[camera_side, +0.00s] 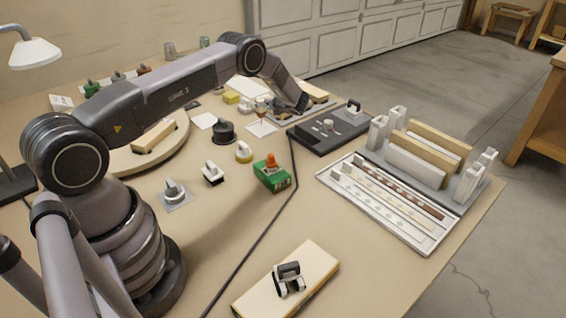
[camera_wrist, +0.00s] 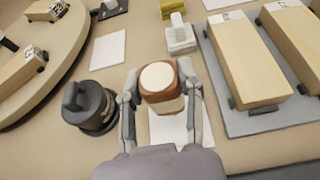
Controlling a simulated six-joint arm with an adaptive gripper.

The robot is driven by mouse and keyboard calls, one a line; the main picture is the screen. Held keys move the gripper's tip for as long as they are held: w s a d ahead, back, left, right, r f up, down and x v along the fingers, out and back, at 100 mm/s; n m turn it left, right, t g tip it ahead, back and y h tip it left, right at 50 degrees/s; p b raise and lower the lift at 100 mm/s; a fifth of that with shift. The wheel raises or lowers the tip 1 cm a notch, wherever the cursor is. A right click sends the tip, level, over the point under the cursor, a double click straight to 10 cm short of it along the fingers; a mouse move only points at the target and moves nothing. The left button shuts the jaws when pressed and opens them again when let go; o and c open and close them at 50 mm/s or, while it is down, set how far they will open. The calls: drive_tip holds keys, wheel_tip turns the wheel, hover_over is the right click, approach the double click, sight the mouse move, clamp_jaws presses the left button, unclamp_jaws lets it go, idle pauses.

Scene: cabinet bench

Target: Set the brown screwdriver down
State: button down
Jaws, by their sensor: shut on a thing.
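My gripper (camera_wrist: 160,82) is shut on the brown screwdriver (camera_wrist: 166,97), with one finger on each side of its handle. In the wrist view the handle shows end-on, with a round cream cap and a brown band. Its shaft and tip are hidden. A white card (camera_wrist: 168,130) lies on the bench below it. In the side view the screwdriver (camera_side: 262,104) is small and partly covered by my gripper, just behind the white card (camera_side: 262,128). I cannot tell whether it touches the bench.
A black round knob (camera_wrist: 88,106) stands close to my left finger. A grey board (camera_wrist: 262,118) with wooden blocks lies to the right. Another white card (camera_wrist: 107,49) and a round wooden turntable (camera_wrist: 70,45) are to the left.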

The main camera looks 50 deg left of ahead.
drive_tip(key=shift+f, duration=0.65)
drive_tip(key=shift+f, duration=0.15)
drive_tip(key=c, duration=0.7)
unclamp_jaws()
